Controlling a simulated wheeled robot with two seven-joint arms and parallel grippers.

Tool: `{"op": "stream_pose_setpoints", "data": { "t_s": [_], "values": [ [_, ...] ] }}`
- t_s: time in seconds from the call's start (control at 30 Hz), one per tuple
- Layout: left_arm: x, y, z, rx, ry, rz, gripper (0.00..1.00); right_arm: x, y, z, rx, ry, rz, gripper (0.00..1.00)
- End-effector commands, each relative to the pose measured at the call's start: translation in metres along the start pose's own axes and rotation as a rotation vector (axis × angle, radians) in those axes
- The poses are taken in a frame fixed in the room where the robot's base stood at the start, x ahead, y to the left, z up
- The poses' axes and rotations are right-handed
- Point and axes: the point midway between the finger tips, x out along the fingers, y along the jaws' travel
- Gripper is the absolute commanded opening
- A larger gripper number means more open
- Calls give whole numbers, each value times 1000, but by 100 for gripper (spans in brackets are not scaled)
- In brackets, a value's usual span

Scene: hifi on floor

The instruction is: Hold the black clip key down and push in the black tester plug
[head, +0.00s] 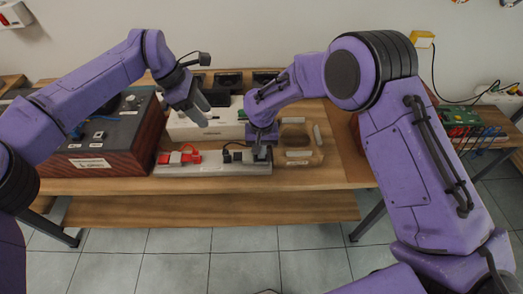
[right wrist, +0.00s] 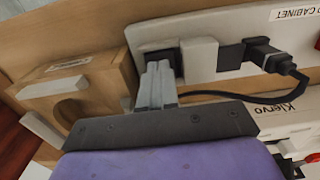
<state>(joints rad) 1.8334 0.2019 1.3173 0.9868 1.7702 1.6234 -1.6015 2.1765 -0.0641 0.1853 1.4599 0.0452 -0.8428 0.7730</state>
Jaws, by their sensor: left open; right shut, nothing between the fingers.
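A pale grey clip strip (head: 215,169) lies along the front of the bench. The black clip key (right wrist: 178,60) is at its right end in the head view, partly hidden by my right gripper (right wrist: 158,70). That gripper is shut and empty, pointing down with its tips at the key; I cannot tell whether they press it. It also shows in the head view (head: 262,150). The black tester plug (right wrist: 262,48), with a black cable, lies beside a black block (right wrist: 230,56) on the strip; its depth is unclear. My left gripper (head: 194,108) is open and empty above the white box.
A red plug and clip (head: 180,157) sit on the strip's left end. A wooden block with a round hole (right wrist: 85,92) is beside the key. A white box (head: 213,124) stands behind the strip, and a dark wooden cabinet (head: 105,135) stands left.

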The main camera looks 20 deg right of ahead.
Motion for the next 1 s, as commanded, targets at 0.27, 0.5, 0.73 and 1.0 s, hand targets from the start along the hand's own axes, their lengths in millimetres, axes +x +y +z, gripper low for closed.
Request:
{"op": "stream_pose_setpoints", "data": {
  "t_s": [0.27, 0.5, 0.73, 1.0],
  "values": [
    [1, 0, 0, 0, 0, 0, 51, -48, 0, 2, -2, 2, 2, 0],
    [0, 0, 0, 0, 0, 0, 51, -107, 0, 1, -1, 4, 0, 0],
    [0, 0, 0, 0, 0, 0, 51, -137, 0, 2, 0, 2, 1, 0],
    [0, 0, 0, 0, 0, 0, 51, -141, 0, 1, 0, 3, 0, 0]
  ]
}}
